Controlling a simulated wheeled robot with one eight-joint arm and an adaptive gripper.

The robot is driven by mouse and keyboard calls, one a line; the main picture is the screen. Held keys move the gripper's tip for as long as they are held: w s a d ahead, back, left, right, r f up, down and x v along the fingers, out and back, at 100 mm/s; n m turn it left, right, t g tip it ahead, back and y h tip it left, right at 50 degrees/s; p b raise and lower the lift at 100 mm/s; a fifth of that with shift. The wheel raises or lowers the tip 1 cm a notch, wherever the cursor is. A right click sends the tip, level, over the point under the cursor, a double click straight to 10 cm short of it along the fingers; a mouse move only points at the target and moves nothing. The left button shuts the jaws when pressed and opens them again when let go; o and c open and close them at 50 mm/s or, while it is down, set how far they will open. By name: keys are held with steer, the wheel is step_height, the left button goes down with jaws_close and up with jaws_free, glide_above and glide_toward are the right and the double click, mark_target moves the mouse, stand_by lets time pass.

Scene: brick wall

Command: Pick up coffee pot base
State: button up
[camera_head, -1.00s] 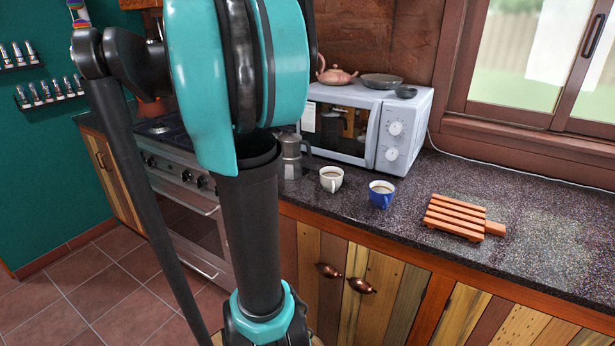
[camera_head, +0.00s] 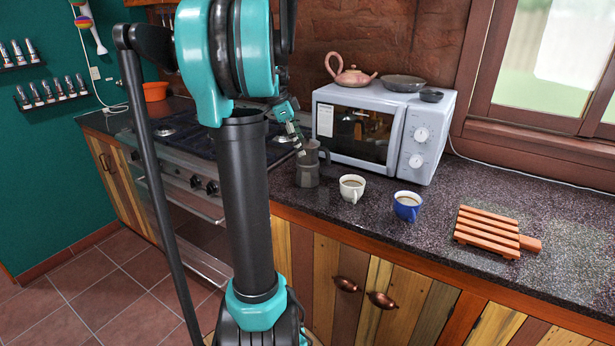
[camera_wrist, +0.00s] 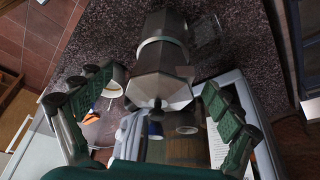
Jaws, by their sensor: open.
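The grey metal coffee pot (camera_head: 308,168) stands upright on the counter, left of the microwave. Its base (camera_head: 307,179) is the lower part. In the wrist view the pot's faceted upper part and lid (camera_wrist: 160,80) point toward me, with the base (camera_wrist: 164,24) beyond, near the top edge. My gripper (camera_wrist: 153,82) is open, its green-padded fingers spread to either side of the pot's line; no contact shows. In the head view my gripper (camera_head: 298,132) is just above and left of the pot, partly hidden by my arm.
A white mug (camera_head: 352,188) and a blue mug (camera_head: 407,206) with coffee stand right of the pot. The microwave (camera_head: 415,130) is behind them, and a stove (camera_head: 180,140) is left. A slatted wooden board (camera_head: 485,230) lies right. The far-right counter is clear.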

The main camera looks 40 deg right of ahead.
mark_target(308, 172)
steer(key=shift+x, duration=3.9)
steer(key=shift+w, duration=0.2)
steer(key=shift+c, duration=0.4)
steer(key=c, duration=1.5)
